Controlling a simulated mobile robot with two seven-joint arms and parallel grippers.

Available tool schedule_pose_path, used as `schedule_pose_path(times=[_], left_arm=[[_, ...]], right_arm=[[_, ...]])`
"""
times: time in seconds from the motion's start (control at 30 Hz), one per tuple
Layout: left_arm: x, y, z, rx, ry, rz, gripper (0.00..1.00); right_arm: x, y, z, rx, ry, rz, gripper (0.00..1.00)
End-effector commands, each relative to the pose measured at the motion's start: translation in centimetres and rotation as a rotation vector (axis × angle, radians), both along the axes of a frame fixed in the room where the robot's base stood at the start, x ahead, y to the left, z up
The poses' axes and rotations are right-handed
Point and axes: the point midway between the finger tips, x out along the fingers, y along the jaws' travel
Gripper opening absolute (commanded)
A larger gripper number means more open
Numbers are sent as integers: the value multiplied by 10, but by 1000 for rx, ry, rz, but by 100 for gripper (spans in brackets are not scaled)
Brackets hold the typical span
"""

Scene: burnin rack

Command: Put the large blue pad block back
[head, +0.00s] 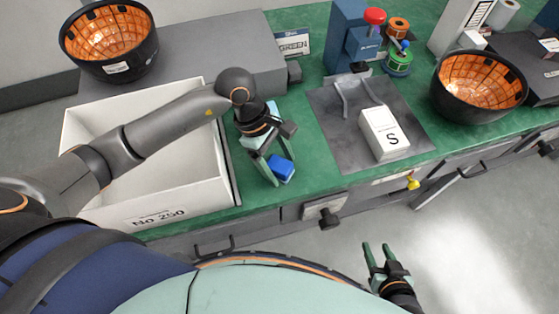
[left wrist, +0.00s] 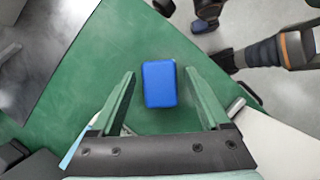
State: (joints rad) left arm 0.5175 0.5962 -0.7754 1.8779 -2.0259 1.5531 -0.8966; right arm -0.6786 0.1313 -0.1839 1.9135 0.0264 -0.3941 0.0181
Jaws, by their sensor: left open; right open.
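The blue pad block (head: 281,168) lies on the green bench top near its front edge, just right of the white box. In the left wrist view the blue block (left wrist: 159,84) sits between and slightly beyond the fingertips. My left gripper (head: 268,172) is open above the block, its fingers pointing down; no contact shows. Its two green fingers (left wrist: 166,80) also show in the left wrist view. My right gripper (head: 378,249) is open and empty, in front of the bench over the floor.
A large white box (head: 190,203) labelled No 250 stands left of the block. A grey mat (head: 330,115) with a white block marked S (head: 384,134) lies to the right. Black bowls with orange insides (head: 479,85) stand at the far right and back left.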

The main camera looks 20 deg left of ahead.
Motion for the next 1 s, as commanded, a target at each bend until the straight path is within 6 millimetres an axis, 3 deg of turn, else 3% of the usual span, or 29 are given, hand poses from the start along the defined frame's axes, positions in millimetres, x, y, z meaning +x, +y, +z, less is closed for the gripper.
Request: schedule_pose_path(times=[0.33,0.7,1.0], left_arm=[[2,3,9,0,-4,1,79],[8,33,80,1,-6,1,79],[9,46,111,0,-1,0,79]], right_arm=[[0,0,3,0,-1,0,49],[0,0,-3,0,-1,0,49],[0,0,-5,0,0,0,49]])
